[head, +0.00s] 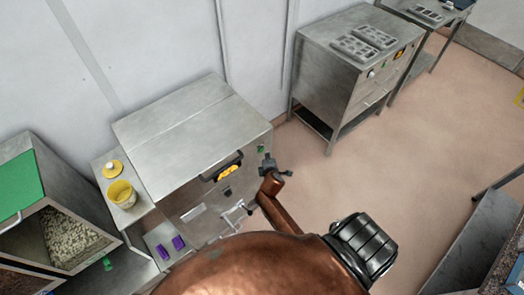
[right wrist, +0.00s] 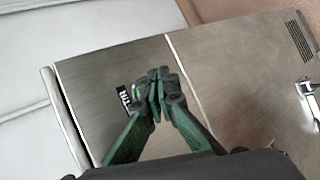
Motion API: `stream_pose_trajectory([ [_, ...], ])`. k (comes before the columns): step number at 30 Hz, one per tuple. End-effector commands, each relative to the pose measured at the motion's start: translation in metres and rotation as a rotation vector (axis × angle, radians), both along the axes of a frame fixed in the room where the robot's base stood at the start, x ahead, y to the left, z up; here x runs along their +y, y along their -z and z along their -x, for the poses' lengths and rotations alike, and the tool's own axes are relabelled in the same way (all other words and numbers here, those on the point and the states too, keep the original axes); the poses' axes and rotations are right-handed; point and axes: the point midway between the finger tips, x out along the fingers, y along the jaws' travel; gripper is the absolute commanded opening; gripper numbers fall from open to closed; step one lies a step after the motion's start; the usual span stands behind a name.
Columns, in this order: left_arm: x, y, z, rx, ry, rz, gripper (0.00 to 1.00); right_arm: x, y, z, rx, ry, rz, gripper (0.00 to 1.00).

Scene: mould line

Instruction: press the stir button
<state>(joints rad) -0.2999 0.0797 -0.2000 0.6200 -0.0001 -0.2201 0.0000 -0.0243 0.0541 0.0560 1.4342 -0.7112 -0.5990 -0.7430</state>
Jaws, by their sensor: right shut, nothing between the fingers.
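The steel machine (head: 185,125) stands against the wall, with a dark display showing yellow marks (head: 228,172) on its front. A small green spot (head: 262,149), which looks like a button, is near its right front corner. My right gripper (head: 268,164) is close to that front, just below the green spot. In the right wrist view my right gripper (right wrist: 160,84) is shut and empty, over the steel panel (right wrist: 215,70). A black label with white letters (right wrist: 123,98) and a green-lit spot (right wrist: 137,97) lie just left of the fingertips, partly hidden. I cannot tell whether they touch.
A metal tap or lever (head: 238,208) sticks out of the machine front. A yellow cup (head: 122,194) stands on the side shelf at left. A bin of pale pieces (head: 75,240) is further left. Another steel cabinet (head: 335,80) stands at the back.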

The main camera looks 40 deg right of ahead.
Motion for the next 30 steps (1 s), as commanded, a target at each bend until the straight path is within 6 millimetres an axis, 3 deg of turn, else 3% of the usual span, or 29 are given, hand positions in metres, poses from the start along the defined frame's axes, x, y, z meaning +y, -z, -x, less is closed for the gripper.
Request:
stream_pose_trajectory([
  [12,0.0,-0.016,-0.001,-0.002,0.0,0.0,0.0,-0.001,-0.001,0.038,0.0,-0.001,-0.001,0.0],
  [30,0.0,-0.016,-0.001,-0.002,0.0,0.0,0.0,-0.002,-0.001,0.041,0.0,-0.001,-0.001,0.0],
])
